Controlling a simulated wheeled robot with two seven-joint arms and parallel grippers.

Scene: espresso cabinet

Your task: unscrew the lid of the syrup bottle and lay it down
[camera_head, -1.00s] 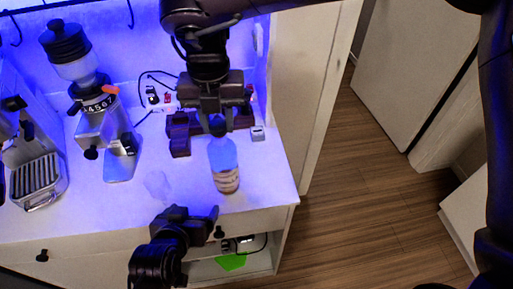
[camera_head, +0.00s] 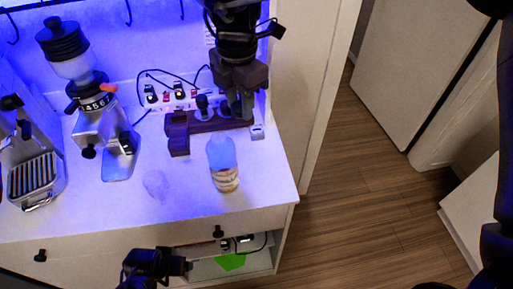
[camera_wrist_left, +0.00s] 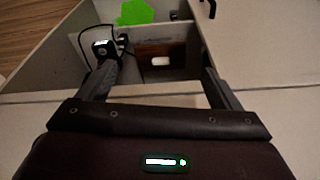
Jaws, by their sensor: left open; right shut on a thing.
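The syrup bottle (camera_head: 222,165) stands upright near the counter's right front, clear with a brown layer low down. My right gripper (camera_head: 240,112) is behind and slightly right of the bottle, apart from it. It is shut on the lid, which is mostly hidden between the dark fingers. No lid shows on the bottle's top. My left gripper (camera_head: 186,267) is low in front of the cabinet, below the counter edge. In the left wrist view it (camera_wrist_left: 160,70) is open and empty, its fingers spread before the open shelf.
A dark brown stand (camera_head: 180,138) is behind the bottle, close to my right gripper. A clear glass (camera_head: 156,184) stands left of the bottle. The grinder (camera_head: 105,125) and espresso machine (camera_head: 35,175) fill the left. The white counter (camera_head: 255,183) is bare right of the bottle.

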